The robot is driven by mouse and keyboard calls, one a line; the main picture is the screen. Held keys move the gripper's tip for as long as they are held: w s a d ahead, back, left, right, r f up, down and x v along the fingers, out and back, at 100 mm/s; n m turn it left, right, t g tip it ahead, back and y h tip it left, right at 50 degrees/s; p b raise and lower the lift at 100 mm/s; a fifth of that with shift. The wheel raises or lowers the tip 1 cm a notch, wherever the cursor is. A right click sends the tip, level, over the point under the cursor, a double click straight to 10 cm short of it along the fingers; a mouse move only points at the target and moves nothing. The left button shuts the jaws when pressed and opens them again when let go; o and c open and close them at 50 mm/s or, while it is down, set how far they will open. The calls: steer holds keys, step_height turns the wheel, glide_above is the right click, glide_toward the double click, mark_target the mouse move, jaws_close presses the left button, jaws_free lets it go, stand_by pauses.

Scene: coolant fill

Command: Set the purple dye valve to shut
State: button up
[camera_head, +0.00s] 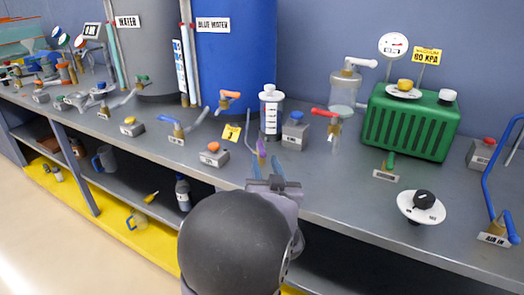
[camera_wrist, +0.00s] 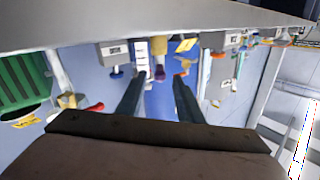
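The purple dye valve shows as a small upright purple handle (camera_head: 261,147) near the front edge of the bench, beyond my gripper (camera_head: 268,172). Its lower part is hidden by my gripper, so I cannot read its setting. In the wrist view, which looks upside down, the purple handle (camera_wrist: 160,72) appears between the tips of my two dark fingers (camera_wrist: 160,80). The fingers stand apart with a clear gap. Whether the handle is truly between them or just beyond them I cannot tell.
A white-capped bottle (camera_head: 271,112) and a grey box with a blue button (camera_head: 295,131) stand behind the handle. An orange-button box (camera_head: 214,154) is to the left, a red-handled valve (camera_head: 325,113) to the right. Bare bench (camera_head: 330,185) lies right of my gripper.

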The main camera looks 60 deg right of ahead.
mark_target(262, 152)
steer(key=shift+x, duration=2.95)
jaws_close()
